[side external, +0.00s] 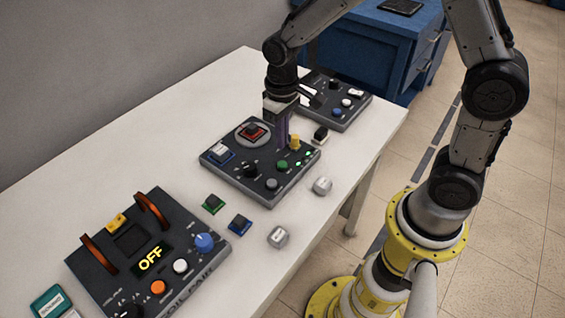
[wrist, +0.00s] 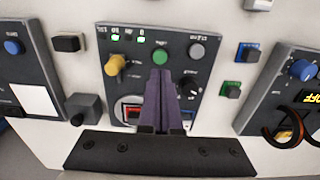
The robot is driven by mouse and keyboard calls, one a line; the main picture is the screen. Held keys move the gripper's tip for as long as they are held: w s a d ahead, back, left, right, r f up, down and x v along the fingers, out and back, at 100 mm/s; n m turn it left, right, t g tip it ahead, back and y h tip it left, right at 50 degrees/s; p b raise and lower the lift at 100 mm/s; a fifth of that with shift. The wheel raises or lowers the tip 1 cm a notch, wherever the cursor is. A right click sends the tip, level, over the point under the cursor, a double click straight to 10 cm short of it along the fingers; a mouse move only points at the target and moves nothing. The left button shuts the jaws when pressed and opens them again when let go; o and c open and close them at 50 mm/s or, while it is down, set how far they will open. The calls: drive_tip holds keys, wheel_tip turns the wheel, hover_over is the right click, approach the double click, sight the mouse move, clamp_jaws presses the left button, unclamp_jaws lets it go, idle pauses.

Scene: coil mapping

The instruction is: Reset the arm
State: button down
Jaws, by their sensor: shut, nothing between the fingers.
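My gripper (side external: 283,145) is shut and empty, pointing down over the middle control box (side external: 232,172). In the wrist view the closed purple fingertips (wrist: 160,74) appear just below the green button (wrist: 160,55); I cannot tell whether they touch the box. The box carries a yellow knob (side external: 295,141), a grey button (side external: 271,184), a black knob (side external: 250,169) and a red square button (side external: 252,131) in a grey ring. Small green lights (wrist: 115,37) glow on it. The fingers partly hide the red button in the wrist view.
A larger box (side external: 150,255) reading "OFF" with orange handles stands at the front left. Another box (side external: 350,105) stands behind. Loose green (side external: 213,203), blue (side external: 239,224) and grey (side external: 322,186) pieces lie on the white table (side external: 150,150). A blue cabinet (side external: 365,45) stands beyond.

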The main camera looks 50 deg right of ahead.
idle(0.3)
drive_tip(key=s+d+r+t, duration=0.1)
drive_tip(key=s+r+t, duration=0.1)
drive_tip(key=r, duration=0.5)
drive_tip(key=s+d+r+t, duration=0.1)
drive_tip(key=s+r+t, duration=0.15)
drive_tip(key=r, duration=0.45)
drive_tip(key=s+d+r+t, duration=0.1)
drive_tip(key=s, duration=1.3)
drive_tip(key=shift+s+d+r, duration=0.2)
drive_tip(key=shift+s+r, duration=0.1)
drive_tip(key=shift+s, duration=0.1)
